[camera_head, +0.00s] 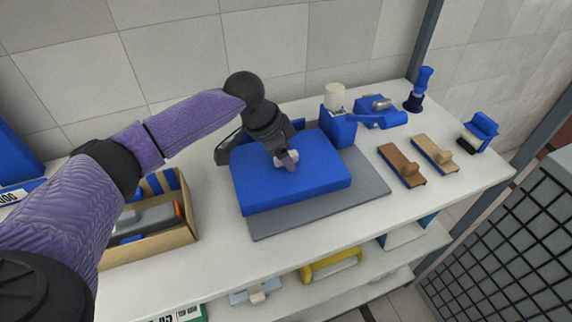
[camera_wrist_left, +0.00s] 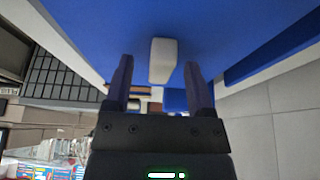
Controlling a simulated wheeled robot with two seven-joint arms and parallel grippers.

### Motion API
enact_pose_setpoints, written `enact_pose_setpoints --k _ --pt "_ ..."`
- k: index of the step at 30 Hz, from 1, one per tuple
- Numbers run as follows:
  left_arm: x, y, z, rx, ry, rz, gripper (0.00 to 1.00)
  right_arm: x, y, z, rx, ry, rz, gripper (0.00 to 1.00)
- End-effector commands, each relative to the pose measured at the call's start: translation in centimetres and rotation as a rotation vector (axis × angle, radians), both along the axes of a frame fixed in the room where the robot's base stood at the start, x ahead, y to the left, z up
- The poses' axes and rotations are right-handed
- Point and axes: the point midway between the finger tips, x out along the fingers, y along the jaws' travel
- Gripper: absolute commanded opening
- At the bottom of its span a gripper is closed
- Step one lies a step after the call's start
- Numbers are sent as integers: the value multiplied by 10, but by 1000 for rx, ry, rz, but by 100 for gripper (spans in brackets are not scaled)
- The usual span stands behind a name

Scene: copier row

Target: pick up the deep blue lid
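The deep blue lid (camera_head: 300,185) is a wide, thick slab lying over a grey mat (camera_head: 372,183) on the white shelf top. A small pale knob stands on its top; in the left wrist view the knob (camera_wrist_left: 162,60) hangs from the blue surface (camera_wrist_left: 225,25). My left gripper (camera_head: 286,158) reaches down to the knob from behind. In the left wrist view its two dark fingers (camera_wrist_left: 158,88) stand apart on either side of the knob, with gaps showing. The gripper partly hides the knob in the head view. My right gripper is out of view.
A cardboard box (camera_head: 150,247) with tools is at the left, under my left arm. A blue holder (camera_head: 338,127), a blue tape dispenser (camera_head: 380,113), a blue stamp (camera_head: 419,90) and two wooden-topped blocks (camera_head: 402,165) stand right of the lid. A tiled wall (camera_head: 180,60) is behind.

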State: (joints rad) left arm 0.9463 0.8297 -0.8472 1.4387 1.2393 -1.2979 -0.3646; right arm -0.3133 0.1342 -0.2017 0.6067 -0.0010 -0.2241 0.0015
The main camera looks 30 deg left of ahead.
Motion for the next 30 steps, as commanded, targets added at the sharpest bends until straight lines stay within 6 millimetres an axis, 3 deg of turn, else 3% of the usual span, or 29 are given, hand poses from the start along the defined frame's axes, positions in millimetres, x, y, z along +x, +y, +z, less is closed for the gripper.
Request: enact_pose_setpoints --k 1,9,10,20,23,30 --pt "0 0 1 0 0 0 60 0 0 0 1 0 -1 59" --pt "0 0 0 0 0 0 3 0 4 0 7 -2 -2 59" --pt "0 0 1 0 0 0 0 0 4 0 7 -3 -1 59" --pt "0 0 2 0 0 0 0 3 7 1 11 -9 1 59" --pt "0 0 19 0 -2 -1 0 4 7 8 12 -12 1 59" --pt "0 0 83 0 -4 0 0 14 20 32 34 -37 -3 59"
